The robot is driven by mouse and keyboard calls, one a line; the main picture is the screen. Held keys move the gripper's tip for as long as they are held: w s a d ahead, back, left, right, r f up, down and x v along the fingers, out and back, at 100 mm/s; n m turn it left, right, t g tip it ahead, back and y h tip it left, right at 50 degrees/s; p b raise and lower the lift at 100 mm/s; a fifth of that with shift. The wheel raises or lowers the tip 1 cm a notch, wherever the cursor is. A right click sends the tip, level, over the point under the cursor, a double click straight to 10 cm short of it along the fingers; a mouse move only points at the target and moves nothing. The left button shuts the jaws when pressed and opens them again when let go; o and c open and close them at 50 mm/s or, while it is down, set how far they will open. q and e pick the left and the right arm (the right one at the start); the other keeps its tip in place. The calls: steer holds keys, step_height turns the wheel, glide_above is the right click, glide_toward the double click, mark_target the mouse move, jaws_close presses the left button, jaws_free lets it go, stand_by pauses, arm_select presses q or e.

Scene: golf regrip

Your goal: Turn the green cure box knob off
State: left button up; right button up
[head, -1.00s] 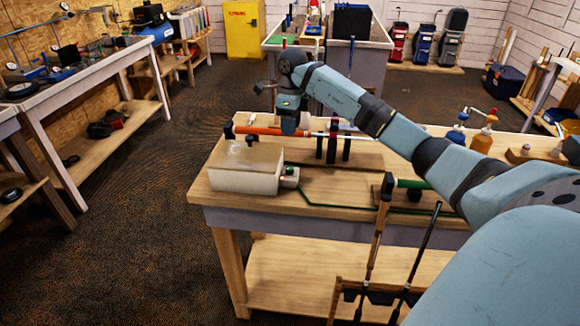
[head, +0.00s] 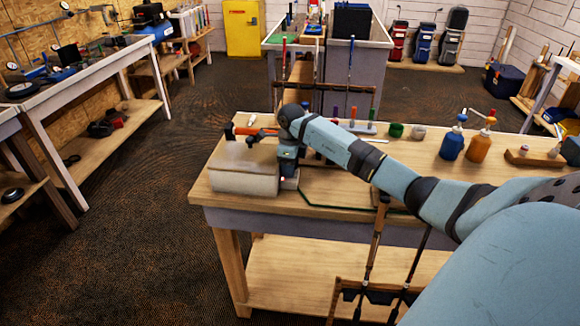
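The cure box (head: 245,170), a pale cream box, sits on the near left part of the wooden bench. Its small grey control block (head: 291,183) is at its right side, with a small red light showing. The green knob on this block is hidden behind my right gripper. My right gripper (head: 287,171) points down at the control block, low over or against it. Its fingers are dark and small, so I cannot tell whether they are open or touching the knob. My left gripper is not in view.
Blue (head: 452,143) and orange bottles (head: 480,145) stand at the right. Two clubs lean in a rack (head: 375,293) at the bench front. The floor at left is clear.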

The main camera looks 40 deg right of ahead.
steer(key=c, duration=0.6)
steer(key=shift+n+b, duration=0.55)
steer(key=shift+n, duration=0.15)
steer(key=shift+c, duration=0.2)
steer(key=o, duration=0.6)
steer(key=shift+o, duration=0.2)
